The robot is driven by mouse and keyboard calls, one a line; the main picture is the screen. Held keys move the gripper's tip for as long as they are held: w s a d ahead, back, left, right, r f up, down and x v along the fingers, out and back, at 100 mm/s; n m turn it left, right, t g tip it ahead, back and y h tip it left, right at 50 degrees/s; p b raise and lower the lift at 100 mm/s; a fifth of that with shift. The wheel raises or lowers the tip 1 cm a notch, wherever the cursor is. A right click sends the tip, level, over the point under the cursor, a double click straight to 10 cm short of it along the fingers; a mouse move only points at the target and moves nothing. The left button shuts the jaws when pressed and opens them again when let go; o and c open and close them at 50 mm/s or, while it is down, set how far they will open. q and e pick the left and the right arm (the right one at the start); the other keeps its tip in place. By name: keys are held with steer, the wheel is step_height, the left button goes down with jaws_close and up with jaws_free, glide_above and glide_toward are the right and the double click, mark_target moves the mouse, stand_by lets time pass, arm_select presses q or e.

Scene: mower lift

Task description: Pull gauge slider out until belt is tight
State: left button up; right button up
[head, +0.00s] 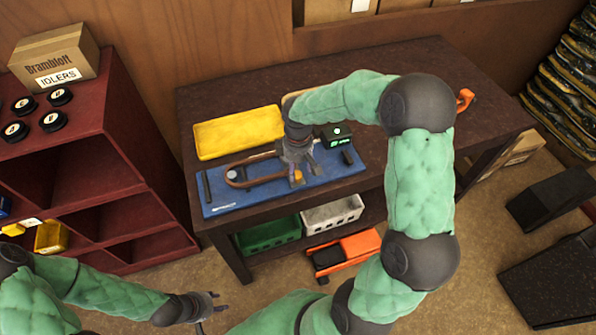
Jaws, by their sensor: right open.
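The belt gauge is a blue board (225,203) on the dark table, with a dark bar at its left end. A brown belt (240,183) loops on it around a pulley (232,174) at the left. My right gripper (297,178) points down over the middle of the board, around or just above a small yellow-orange part (298,174), which may be the slider's handle. The gripper hides the belt's right end, so I cannot tell whether it touches that part. A black box with a green display (338,136) stands at the board's back. My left gripper (214,301) is low, away from the table.
A yellow tray (238,132) lies behind the board on the table (420,75). A red shelf (90,140) with black idlers and a box (55,58) stands left. Green (268,236) and white (333,212) bins sit beneath the table. The table's right part is mostly clear.

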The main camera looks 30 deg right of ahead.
step_height(320, 180, up, 9)
stand_by(0.3)
stand_by(0.5)
